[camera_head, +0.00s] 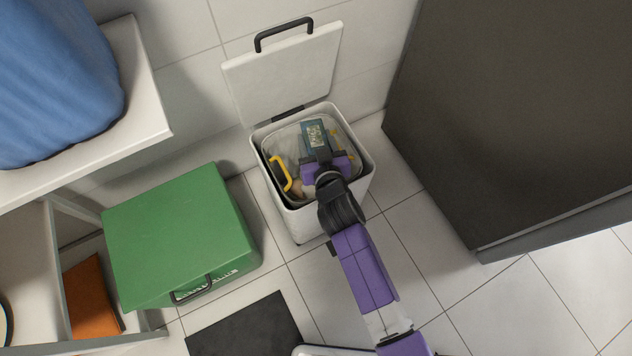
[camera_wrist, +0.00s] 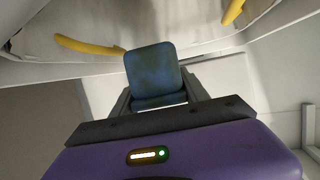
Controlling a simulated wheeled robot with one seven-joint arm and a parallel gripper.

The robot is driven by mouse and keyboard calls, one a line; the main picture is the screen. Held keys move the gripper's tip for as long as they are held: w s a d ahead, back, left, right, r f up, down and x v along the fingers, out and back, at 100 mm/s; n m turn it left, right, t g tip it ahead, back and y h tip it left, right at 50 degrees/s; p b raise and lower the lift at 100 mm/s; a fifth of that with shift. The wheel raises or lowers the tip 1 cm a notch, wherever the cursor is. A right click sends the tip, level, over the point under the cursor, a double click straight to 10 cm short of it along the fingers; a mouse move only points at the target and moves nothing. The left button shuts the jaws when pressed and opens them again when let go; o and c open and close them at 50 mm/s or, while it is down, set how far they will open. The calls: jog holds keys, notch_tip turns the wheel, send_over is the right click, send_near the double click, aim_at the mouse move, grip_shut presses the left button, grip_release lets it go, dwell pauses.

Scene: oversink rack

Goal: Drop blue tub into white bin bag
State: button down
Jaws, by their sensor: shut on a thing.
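The blue tub (camera_head: 316,137) is a small dark blue-teal box with a pale label, seen in the head view over the mouth of the open white bin. My gripper (camera_head: 322,158) is shut on it, pointing down into the bin opening. In the wrist view the worn blue tub (camera_wrist: 152,72) sits between the fingers of my gripper (camera_wrist: 157,98). The white bin bag (camera_head: 287,139) lines the bin, and its pale inside also shows in the wrist view (camera_wrist: 190,22). The gap between tub and bag is hard to judge. My arm hides the bin's front right part.
The bin's lid (camera_head: 283,70) stands open behind it. A yellow strap (camera_head: 279,172) of the bag shows at the left, beside a brownish item in the bag. A green box (camera_head: 175,235) stands left, a dark cabinet (camera_head: 510,110) right. Tiled floor is clear between bin and cabinet.

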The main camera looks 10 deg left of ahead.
jog(key=shift+w+a+f+b, duration=0.1)
jog(key=shift+f+b, duration=0.85)
jog(key=shift+f, duration=0.5)
jog(key=c, duration=0.6)
grip_release()
jog(key=shift+o, duration=0.6)
jog(key=p+v, duration=0.2)
jog(key=v, duration=0.6)
